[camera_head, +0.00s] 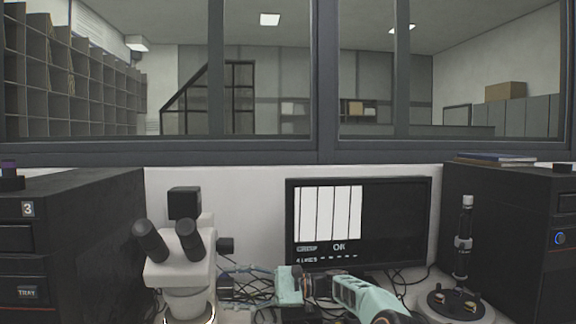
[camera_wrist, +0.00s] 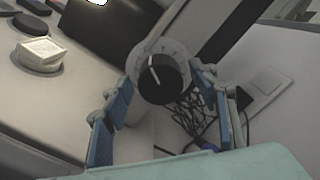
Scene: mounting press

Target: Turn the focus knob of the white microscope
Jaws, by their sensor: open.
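The white microscope (camera_head: 185,272) stands at the lower left in the head view, with two black eyepieces and a black block on top. Its focus knob (camera_head: 226,245) is a black stub on the microscope's right side. In the wrist view the knob (camera_wrist: 158,80) shows face-on as a black disc with a white line, on a pale round collar. My gripper (camera_wrist: 161,90) is open, its blue-padded fingers on either side of the knob, with visible gaps. In the head view my gripper (camera_head: 242,274) is right of the microscope, its fingers partly lost among cables.
A monitor (camera_head: 398,225) stands behind my arm. Black cabinets (camera_head: 95,210) flank the bench. Loose black cables (camera_wrist: 190,112) lie below the knob. A small white block (camera_wrist: 40,54) sits at left in the wrist view.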

